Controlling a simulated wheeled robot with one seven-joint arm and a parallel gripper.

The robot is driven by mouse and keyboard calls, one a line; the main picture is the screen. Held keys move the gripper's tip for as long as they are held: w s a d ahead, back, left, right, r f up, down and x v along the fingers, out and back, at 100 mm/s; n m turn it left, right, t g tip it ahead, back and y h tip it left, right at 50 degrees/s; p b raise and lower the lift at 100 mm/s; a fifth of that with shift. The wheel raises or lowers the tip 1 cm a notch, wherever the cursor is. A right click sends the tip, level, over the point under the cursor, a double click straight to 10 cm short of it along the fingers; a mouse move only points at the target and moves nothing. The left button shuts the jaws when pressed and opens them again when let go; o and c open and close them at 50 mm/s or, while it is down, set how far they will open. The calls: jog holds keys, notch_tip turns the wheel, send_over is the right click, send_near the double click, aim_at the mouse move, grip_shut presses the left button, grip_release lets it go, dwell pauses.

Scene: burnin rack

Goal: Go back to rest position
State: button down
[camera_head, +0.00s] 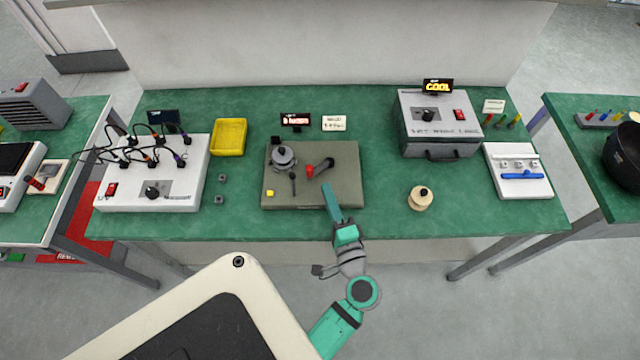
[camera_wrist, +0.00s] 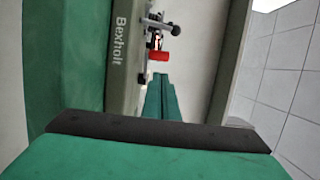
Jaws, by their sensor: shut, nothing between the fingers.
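My gripper (camera_head: 332,200) is at the front edge of the middle green table (camera_head: 380,222), close to the lower right part of a grey-olive plate (camera_head: 335,195). Its teal fingers are together with nothing between them. In the wrist view the fingers (camera_wrist: 160,98) point toward a red part (camera_wrist: 158,55) beside a grey strip lettered "Bexholt" (camera_wrist: 120,40). In the head view the red part (camera_head: 309,171) stands on the plate, apart from the fingertips. I cannot tell whether the fingers touch the plate.
A white box with cables (camera_head: 130,190) and a yellow tray (camera_head: 229,137) stand left. Side tables flank this one; the floor in front is open.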

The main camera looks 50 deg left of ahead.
jog(key=s+d, duration=0.5)
jog(key=d, duration=0.2)
jog(key=shift+d, duration=0.35)
